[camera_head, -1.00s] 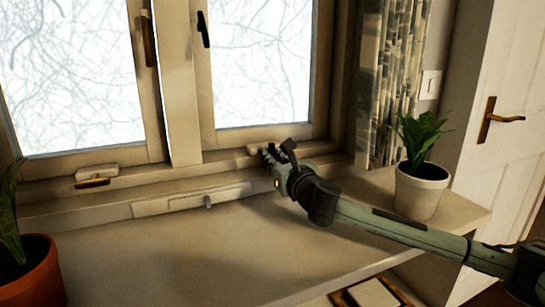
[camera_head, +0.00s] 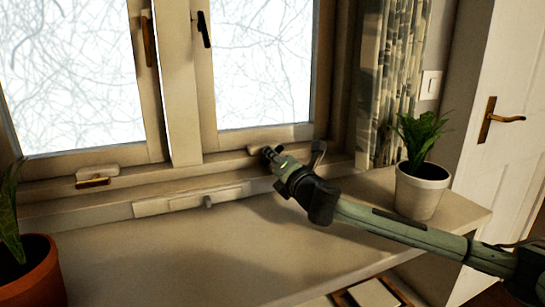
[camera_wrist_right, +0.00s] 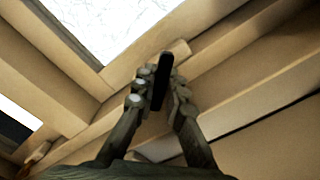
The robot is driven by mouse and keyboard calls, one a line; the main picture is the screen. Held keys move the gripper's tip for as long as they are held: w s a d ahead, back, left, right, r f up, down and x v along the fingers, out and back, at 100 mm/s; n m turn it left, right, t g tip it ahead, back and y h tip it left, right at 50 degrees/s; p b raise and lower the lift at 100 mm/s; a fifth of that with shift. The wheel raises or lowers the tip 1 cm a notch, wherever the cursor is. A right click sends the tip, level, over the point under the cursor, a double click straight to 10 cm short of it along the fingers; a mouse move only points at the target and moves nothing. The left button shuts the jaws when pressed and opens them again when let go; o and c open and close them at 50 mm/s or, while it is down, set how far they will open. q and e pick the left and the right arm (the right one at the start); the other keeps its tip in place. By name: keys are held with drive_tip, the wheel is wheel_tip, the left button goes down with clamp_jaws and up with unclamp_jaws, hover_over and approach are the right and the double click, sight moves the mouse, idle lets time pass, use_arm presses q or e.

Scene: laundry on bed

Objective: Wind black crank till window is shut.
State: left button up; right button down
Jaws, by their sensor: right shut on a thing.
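The right window pane (camera_head: 262,65) stands above the sill; whether it is fully shut I cannot tell. A pale crank base (camera_head: 270,147) sits on the ledge below it. My right gripper (camera_head: 280,158) is at this base. In the right wrist view my right gripper (camera_wrist_right: 160,88) has its two fingers closed around a slim black crank (camera_wrist_right: 164,68), whose upper end sticks out between the fingertips. The gripper hides the crank in the head view. My left gripper is not in view.
A white-potted plant (camera_head: 422,185) stands right of my right arm, and a terracotta pot (camera_head: 30,272) at the lower left. A brass crank (camera_head: 93,182) is under the left window. A curtain (camera_head: 395,85) hangs at right. The middle sill (camera_head: 170,240) is clear.

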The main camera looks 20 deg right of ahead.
drive_tip(key=m, duration=0.4)
drive_tip(key=shift+m, duration=1.9)
drive_tip(key=c, duration=1.6)
unclamp_jaws()
drive_tip(key=shift+o, duration=0.2)
drive_tip(key=s, duration=1)
drive_tip(key=shift+s+d, duration=0.2)
drive_tip(key=shift+s, duration=0.8)
